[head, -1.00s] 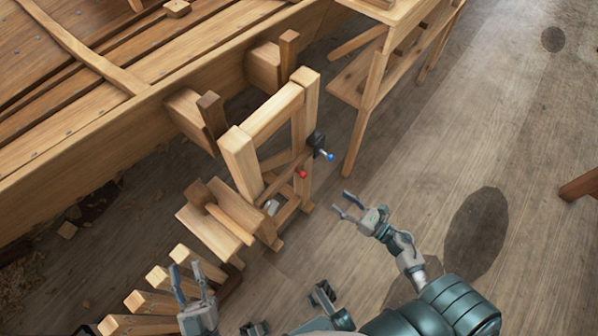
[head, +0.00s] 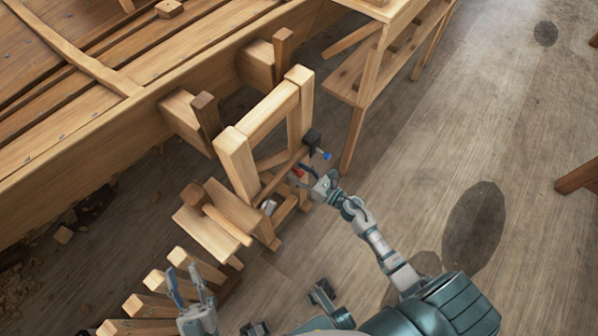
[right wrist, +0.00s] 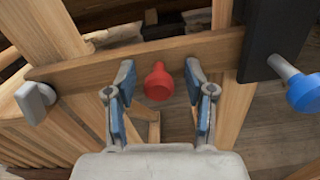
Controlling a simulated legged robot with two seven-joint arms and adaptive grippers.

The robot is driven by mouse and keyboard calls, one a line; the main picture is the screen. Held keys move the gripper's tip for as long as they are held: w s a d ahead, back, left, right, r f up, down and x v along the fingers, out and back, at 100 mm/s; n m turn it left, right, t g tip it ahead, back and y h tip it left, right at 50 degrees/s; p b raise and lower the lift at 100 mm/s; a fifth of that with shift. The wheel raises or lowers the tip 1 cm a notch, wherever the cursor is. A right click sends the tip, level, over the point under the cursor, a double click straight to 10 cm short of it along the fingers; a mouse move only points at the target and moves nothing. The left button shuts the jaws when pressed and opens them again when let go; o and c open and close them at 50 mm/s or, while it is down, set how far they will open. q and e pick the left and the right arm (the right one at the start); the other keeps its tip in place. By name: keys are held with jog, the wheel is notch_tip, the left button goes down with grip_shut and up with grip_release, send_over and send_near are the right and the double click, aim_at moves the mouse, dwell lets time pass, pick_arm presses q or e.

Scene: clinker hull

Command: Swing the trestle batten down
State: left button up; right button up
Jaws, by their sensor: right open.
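The trestle (head: 270,115) is a wooden frame standing beside the hull. Its batten (head: 279,181) is a flat bar running at a slant across the frame; it crosses the right wrist view (right wrist: 75,75) too, tilted slightly. A red knob (right wrist: 158,82) sits on the batten. A black block (right wrist: 275,35) with a blue knob (right wrist: 305,92) is at the batten's right end; a grey fitting (right wrist: 36,100) is at its left end. My right gripper (right wrist: 160,80) is open, its fingers on either side of the red knob, not closed on it. My left gripper (head: 184,270) is open and empty.
The hull (head: 80,155) fills the upper left. A wooden bench (head: 365,80) stands behind the trestle to the right. Several wooden beams (head: 165,282) lie by my left gripper. The floor (head: 420,150) at right is mostly clear.

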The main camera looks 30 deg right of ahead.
grip_shut()
